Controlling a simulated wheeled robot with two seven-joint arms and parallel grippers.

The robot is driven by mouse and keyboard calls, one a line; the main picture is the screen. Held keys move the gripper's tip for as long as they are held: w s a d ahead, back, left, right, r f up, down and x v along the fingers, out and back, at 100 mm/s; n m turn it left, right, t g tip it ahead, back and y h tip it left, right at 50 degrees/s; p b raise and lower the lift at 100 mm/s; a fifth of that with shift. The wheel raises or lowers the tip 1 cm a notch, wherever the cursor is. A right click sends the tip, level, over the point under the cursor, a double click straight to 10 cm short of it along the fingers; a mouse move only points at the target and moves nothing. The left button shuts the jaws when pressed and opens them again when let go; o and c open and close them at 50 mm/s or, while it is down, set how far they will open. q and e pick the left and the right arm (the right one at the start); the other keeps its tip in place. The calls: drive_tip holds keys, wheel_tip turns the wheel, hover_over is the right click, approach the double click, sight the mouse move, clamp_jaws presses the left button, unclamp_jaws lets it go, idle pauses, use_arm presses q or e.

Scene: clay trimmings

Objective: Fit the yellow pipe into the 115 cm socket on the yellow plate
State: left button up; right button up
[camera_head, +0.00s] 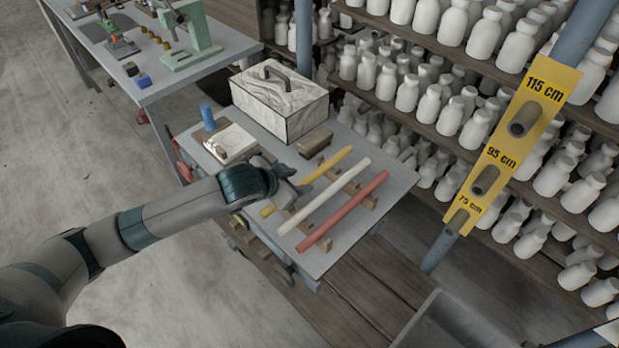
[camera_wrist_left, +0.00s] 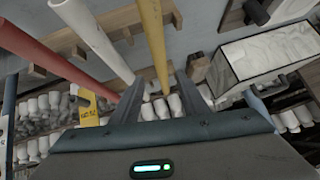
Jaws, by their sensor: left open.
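The yellow pipe (camera_head: 328,164) lies on wooden rests on the small table, beside a white pipe (camera_head: 324,196) and a red pipe (camera_head: 343,211). My left gripper (camera_head: 293,187) is over the yellow pipe and covers its middle. In the left wrist view the yellow pipe (camera_wrist_left: 152,40) runs down between the open fingers of the left gripper (camera_wrist_left: 160,88); I cannot tell whether they touch it. The yellow plate (camera_head: 505,145) slants on a blue post at the right. Its 115 cm socket (camera_head: 523,119) is the topmost and looks empty. My right gripper is not in view.
The 95 cm socket (camera_head: 484,181) and 75 cm socket (camera_head: 457,221) sit lower on the plate. A white patterned box (camera_head: 280,105) and a blue cylinder (camera_head: 207,117) stand behind the pipes. Shelves of white bottles (camera_head: 465,110) fill the back right. A grey bin (camera_head: 455,325) is at the bottom.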

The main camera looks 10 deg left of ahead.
sight(306, 181)
use_arm(q)
drive_tip(key=x, duration=0.1)
drive_tip(key=p+x, duration=0.1)
drive_tip(key=x, duration=0.1)
drive_tip(key=p+x, duration=0.1)
drive_tip(key=shift+w+a+f, duration=0.1)
drive_tip(key=shift+a+f, duration=0.15)
drive_tip(key=shift+w+d+f, duration=0.15)
drive_tip(key=shift+w+f, duration=0.1)
drive_tip(key=shift+f, duration=0.1)
idle(0.3)
clamp_jaws()
